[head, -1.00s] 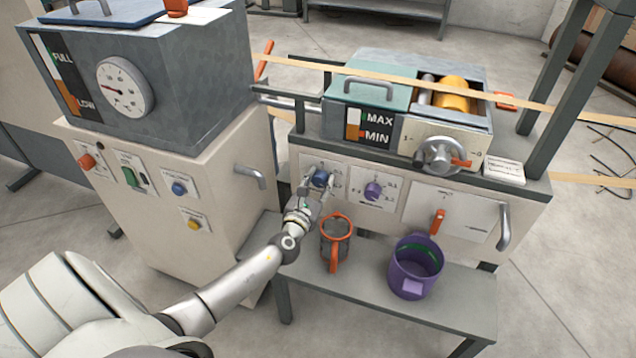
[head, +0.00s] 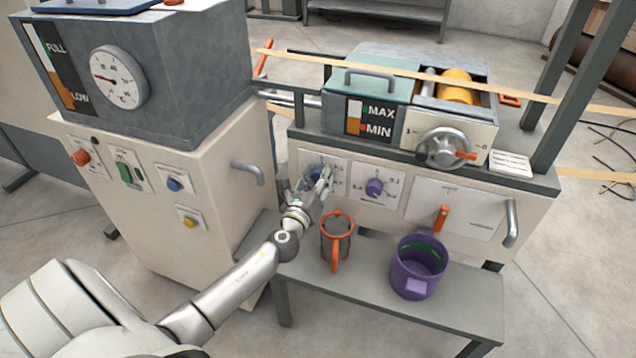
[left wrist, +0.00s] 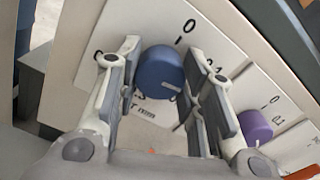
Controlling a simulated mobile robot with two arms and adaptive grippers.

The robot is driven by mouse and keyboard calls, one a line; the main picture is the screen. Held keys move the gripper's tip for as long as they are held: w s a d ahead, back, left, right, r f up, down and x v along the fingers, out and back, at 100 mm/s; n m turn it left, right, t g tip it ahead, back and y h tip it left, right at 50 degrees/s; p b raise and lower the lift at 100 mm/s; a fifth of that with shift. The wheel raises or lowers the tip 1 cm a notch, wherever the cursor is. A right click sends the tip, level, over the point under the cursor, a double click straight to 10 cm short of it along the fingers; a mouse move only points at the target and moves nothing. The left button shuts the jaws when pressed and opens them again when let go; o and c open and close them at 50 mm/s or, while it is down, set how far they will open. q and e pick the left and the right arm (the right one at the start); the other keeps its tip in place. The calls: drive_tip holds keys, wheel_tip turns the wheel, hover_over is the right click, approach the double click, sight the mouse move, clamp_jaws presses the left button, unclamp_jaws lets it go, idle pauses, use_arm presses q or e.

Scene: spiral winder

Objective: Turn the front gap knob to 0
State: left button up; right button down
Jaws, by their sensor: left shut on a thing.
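The blue knob (head: 315,174) sits on a white scale plate at the left of the winder's front panel. It shows large in the left wrist view (left wrist: 158,70), with a 0 and its tick above it. A short pale mark shows on the knob's lower right, away from the 0. The label below is partly hidden and ends in "T mm". My left gripper (head: 318,180) has its fingers on both sides of the knob, shut on it; they also show in the left wrist view (left wrist: 160,62). My right gripper is not in view.
A purple knob (head: 374,187) with its own scale is just to the right. An orange-handled container (head: 336,238) and a purple mug (head: 418,268) stand on the shelf below, near my arm. A grey handle (head: 248,171) juts from the cabinet at left.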

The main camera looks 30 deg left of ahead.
use_arm(q)
drive_tip(key=shift+n+b, duration=0.45)
drive_tip(key=shift+n, duration=7.75)
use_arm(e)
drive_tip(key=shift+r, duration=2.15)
use_arm(q)
drive_tip(key=o, duration=1)
drive_tip(key=shift+o, duration=0.2)
drive_tip(key=v, duration=1.2)
